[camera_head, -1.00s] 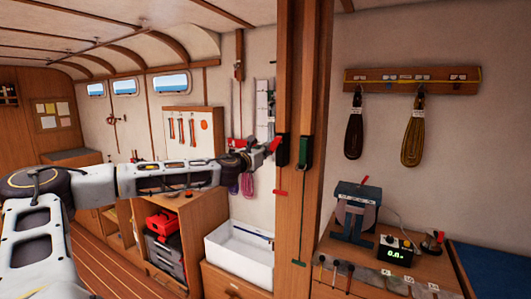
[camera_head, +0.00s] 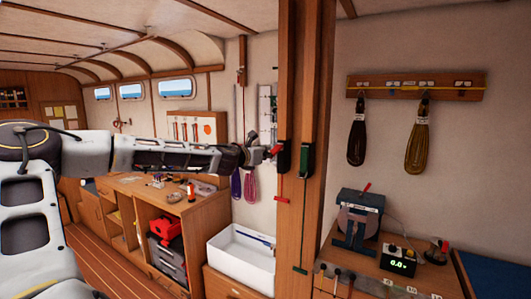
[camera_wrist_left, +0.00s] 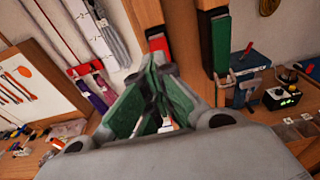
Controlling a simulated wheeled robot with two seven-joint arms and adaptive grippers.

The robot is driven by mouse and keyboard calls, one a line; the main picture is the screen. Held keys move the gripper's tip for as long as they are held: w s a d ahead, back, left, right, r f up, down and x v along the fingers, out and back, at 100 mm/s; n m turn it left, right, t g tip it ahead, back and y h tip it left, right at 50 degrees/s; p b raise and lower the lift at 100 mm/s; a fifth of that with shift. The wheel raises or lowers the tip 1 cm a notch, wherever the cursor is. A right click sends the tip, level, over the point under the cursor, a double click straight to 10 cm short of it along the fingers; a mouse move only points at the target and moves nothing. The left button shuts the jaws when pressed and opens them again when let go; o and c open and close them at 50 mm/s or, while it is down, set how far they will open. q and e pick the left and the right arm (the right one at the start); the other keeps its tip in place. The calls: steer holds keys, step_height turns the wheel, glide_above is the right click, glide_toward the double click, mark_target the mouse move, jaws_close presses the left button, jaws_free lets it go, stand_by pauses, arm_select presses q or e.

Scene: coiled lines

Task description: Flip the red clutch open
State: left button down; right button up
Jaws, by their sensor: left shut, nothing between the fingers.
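The red clutch (camera_head: 284,156) is a dark body on the left face of the wooden post, with a red part showing at its left edge. In the left wrist view its red part (camera_wrist_left: 157,43) shows just beyond my fingertips, and the rest is hidden behind the gripper. My left gripper (camera_head: 265,153) is shut and empty, pointing right at the red clutch's left side. Its green-padded fingers also show in the wrist view (camera_wrist_left: 159,75). I cannot tell whether they touch the clutch. My right gripper is out of view.
A green clutch (camera_head: 305,159) sits close by, right of the red one on the post (camera_head: 313,100). A winch (camera_head: 358,219) and a lit display box (camera_head: 398,261) stand on the right-hand bench. A white basin (camera_head: 240,250) lies below my left gripper.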

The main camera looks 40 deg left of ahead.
arm_select(q)
steer(key=shift+a+r+g+p, duration=0.2)
steer(key=shift+r+g+p, duration=0.3)
steer(key=shift+r+p, duration=0.95)
steer(key=shift+w+r+g+p, duration=0.15)
steer(key=shift+r+g+p, duration=0.2)
steer(key=shift+p, duration=0.55)
steer(key=shift+f, duration=0.1)
steer(key=c, duration=1.9)
jaws_free()
steer(key=shift+o, duration=0.2)
steer(key=shift+d+f, duration=0.15)
